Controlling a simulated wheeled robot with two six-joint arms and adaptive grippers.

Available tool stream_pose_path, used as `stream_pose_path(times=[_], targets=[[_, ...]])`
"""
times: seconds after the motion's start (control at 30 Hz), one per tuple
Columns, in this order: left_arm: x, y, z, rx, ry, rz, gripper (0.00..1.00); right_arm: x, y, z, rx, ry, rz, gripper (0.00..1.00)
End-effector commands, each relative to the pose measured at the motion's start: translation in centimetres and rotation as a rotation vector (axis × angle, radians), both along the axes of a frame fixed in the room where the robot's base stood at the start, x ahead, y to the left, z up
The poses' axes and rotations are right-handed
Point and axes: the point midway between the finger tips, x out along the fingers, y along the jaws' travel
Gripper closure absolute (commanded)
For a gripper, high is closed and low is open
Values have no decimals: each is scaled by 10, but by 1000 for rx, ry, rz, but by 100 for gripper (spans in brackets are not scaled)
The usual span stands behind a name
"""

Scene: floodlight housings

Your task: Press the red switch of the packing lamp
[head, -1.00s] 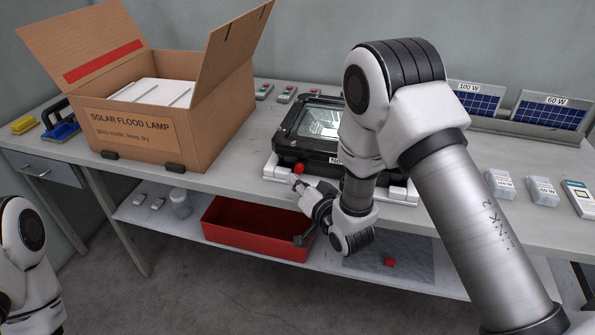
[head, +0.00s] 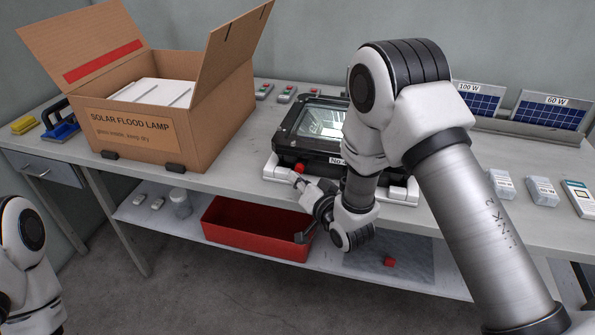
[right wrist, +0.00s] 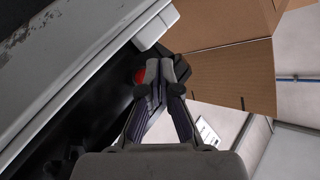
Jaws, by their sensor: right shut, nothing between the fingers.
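The packing lamp (head: 287,128) is a black floodlight housing with a glass front, lying in a white cradle on the bench. Its red switch (head: 299,168) is at the near left corner; in the right wrist view the red switch (right wrist: 139,76) shows beside the fingertips, partly hidden by them. My right gripper (head: 296,178) is shut and empty, its tips right by the switch; the right wrist view shows the fingers (right wrist: 167,68) together. I cannot tell whether they touch it. My right arm hides the lamp's right part. My left gripper is out of view.
An open carton (head: 200,154) stands left of the lamp. Small switch boxes (head: 286,95) sit behind. Solar panels (head: 548,112) and small packs (head: 543,190) are at right.

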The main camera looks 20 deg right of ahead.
Motion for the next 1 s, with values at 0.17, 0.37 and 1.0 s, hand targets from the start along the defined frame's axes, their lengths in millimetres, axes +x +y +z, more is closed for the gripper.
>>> stream_pose_path(times=[0.17,0.37,1.0], targets=[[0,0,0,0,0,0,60,0,0,0,0,0,0,100],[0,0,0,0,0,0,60,3,-2,0,1,1,-1,100],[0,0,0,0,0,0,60,9,-6,0,1,-1,-1,100]])
